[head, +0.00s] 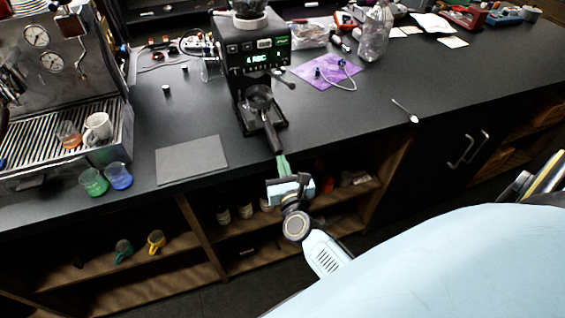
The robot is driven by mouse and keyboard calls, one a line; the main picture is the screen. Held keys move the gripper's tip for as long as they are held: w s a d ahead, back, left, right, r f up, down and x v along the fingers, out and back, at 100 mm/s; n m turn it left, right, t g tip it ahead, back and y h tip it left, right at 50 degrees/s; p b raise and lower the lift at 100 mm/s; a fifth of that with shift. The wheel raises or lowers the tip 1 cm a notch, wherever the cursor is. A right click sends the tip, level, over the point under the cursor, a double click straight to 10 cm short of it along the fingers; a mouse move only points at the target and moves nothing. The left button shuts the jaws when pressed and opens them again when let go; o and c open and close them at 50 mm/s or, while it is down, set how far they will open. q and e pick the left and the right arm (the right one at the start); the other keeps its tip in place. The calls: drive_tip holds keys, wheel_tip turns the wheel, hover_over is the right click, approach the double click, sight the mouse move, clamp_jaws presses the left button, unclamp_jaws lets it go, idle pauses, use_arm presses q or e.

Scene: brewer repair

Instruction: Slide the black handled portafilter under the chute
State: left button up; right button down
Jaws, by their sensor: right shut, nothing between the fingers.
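The black handled portafilter (270,134) sits at the front of the black grinder (256,48). Its round basket (259,97) appears below the grinder's display, by the chute, and its handle points toward the counter's front edge. Whether the basket is fully seated under the chute is too small to tell. My right gripper (282,161) is shut and empty, with its green fingertips at the end of the handle; I cannot tell whether they touch it. My left gripper is not in view.
An espresso machine (62,60) with a white cup (98,128) stands at the left. A purple cloth (326,72) and spoon (405,111) lie right. Open shelves are below.

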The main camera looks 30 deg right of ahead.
sight(280, 153)
idle(0.3)
drive_tip(key=b+x, duration=0.1)
drive_tip(key=x, duration=0.2)
drive_tip(key=shift+w+d+f, duration=0.1)
drive_tip(key=shift+w+d, duration=0.05)
drive_tip(key=shift+w, duration=0.15)
